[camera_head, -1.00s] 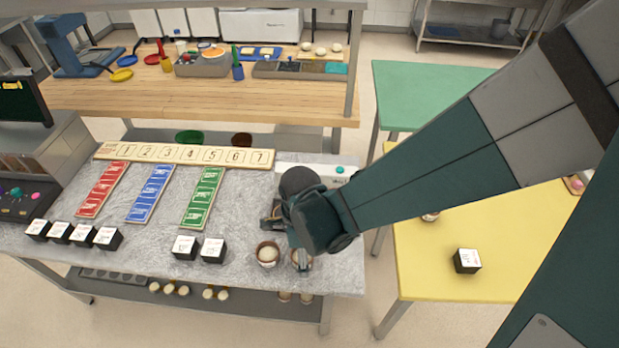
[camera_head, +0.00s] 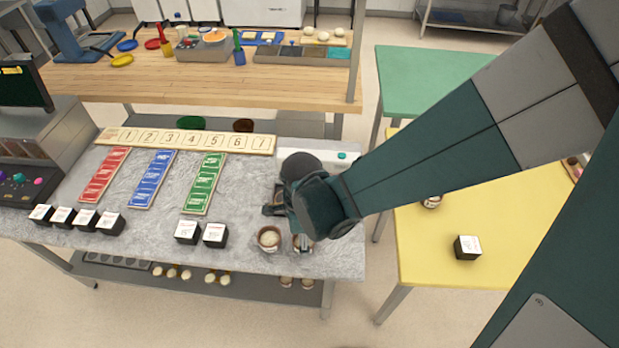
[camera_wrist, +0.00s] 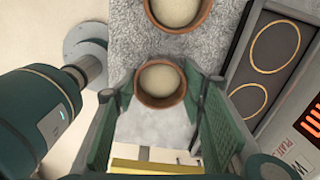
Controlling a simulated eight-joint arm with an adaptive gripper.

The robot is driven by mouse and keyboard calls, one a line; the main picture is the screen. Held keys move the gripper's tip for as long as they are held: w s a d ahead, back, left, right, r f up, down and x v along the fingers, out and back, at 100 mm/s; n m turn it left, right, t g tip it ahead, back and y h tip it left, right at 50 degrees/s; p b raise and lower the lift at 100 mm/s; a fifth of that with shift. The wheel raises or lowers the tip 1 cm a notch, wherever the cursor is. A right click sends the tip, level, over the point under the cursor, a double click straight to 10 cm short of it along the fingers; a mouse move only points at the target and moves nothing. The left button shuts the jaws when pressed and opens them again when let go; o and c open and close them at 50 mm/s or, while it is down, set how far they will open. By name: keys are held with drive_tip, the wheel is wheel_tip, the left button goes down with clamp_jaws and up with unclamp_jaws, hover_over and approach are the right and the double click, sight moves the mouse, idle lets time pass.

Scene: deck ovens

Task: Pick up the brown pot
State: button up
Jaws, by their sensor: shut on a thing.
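A brown pot with a pale, round filling (camera_wrist: 162,80) sits between the two green fingers of my gripper (camera_wrist: 160,92) in the wrist view. My gripper is shut on this pot. In the head view my gripper (camera_head: 302,238) is at the front right of the grey stone counter, and its fingers partly hide the held pot (camera_head: 306,248). A second, similar brown pot (camera_head: 268,239) stands just left of it. This pot also shows at the top edge of the wrist view (camera_wrist: 178,10). Whether the held pot touches the counter is unclear.
Two black cubes with white tops (camera_head: 201,234) stand left of the pots, with more at the far left. Red, blue and green strips (camera_head: 204,184) and a numbered board (camera_head: 185,143) lie behind. A yellow table (camera_head: 430,270) is at the right.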

drive_tip(key=shift+r, duration=0.1)
drive_tip(key=shift+r+p, duration=1.15)
drive_tip(key=shift+r, duration=3.75)
